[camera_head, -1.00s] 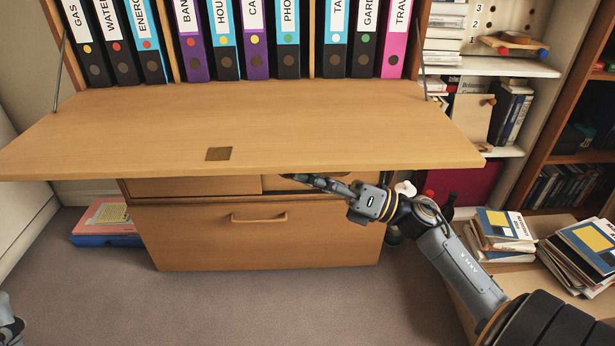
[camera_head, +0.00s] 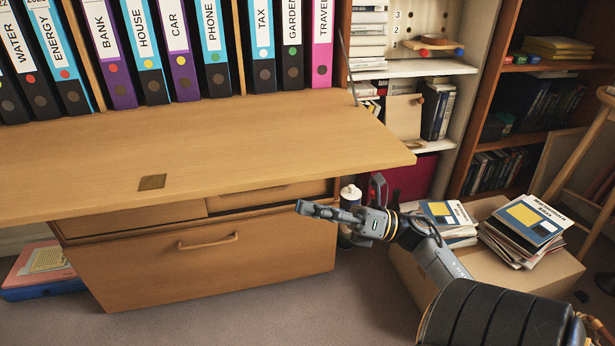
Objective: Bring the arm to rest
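My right arm comes in from the lower right. Its gripper (camera_head: 318,209) points left, just below the front edge of the lowered desk flap (camera_head: 230,150) and in front of the cabinet's right side. The fingers are seen side-on and look close together, so I cannot tell whether they are open or shut. Nothing shows between them. My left gripper is not in view.
Binders (camera_head: 180,50) stand above the flap. A large drawer (camera_head: 200,262) with a handle is below. A cardboard box (camera_head: 535,272) bearing book stacks (camera_head: 525,225) is close to my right arm. A bottle (camera_head: 349,196) stands behind my gripper. Carpet is clear in front.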

